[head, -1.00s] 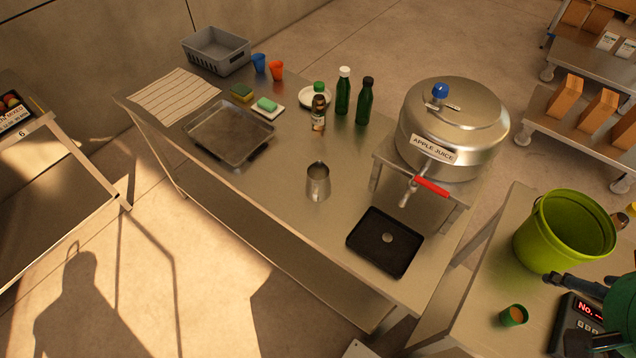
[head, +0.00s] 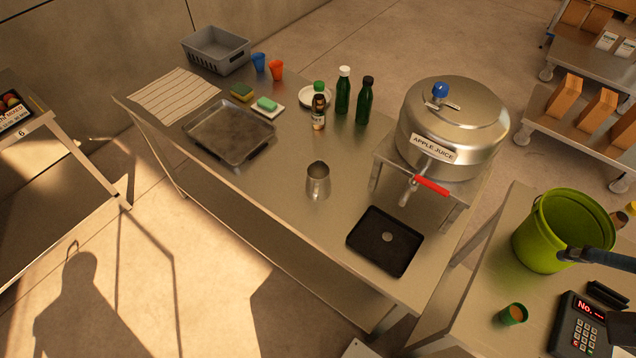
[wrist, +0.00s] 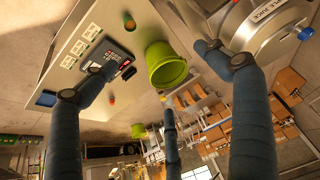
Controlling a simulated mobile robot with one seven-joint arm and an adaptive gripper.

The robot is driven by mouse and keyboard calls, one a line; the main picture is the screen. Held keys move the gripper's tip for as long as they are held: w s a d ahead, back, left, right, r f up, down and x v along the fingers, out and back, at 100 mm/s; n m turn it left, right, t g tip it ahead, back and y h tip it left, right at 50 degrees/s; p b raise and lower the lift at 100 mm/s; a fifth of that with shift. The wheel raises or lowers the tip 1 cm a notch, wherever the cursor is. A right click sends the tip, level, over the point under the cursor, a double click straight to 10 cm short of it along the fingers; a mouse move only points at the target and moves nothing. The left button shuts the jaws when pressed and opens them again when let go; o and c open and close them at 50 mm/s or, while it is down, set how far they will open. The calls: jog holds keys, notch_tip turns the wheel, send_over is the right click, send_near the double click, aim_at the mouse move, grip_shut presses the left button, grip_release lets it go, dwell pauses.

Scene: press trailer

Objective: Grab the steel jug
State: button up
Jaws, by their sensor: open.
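The steel jug (head: 318,182) stands upright on the steel table (head: 262,205), near its middle, between the baking tray and the black drip tray. It does not show in the wrist view. My gripper (wrist: 158,62) is open and empty, with its blue fingers spread wide in the wrist view. In the head view only a dark part of it shows at the right edge, beside the green bucket, well to the right of the jug and apart from it.
The apple juice dispenser (head: 453,130) with a red tap handle and the black drip tray (head: 384,241) lie right of the jug. Bottles (head: 343,92) stand behind it. A green bucket (head: 545,235), an orange-filled green cup (head: 513,314) and a keypad device (head: 577,325) occupy the right table.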

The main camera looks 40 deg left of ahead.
jog(key=w+a+r+n+g+y, duration=0.1)
jog(key=w+a+r+n, duration=0.2)
jog(key=w+a+n, duration=0.15)
jog(key=w+a+r+n+g, duration=0.1)
jog(key=w+a+r+n, duration=0.1)
jog(key=w+a+n, duration=0.25)
jog(key=n+g+h, duration=0.1)
jog(key=n+g, duration=0.3)
jog(key=n, duration=1.9)
send_over(318, 173)
jog(key=s+d, duration=0.2)
jog(key=s, duration=0.1)
notch_tip(318, 173, down, 35)
jog(key=shift+f+p, duration=0.1)
jog(key=shift+p, duration=0.3)
jog(key=shift+d, duration=0.1)
jog(key=shift+f+b, duration=0.6)
jog(key=shift+f, duration=3.7)
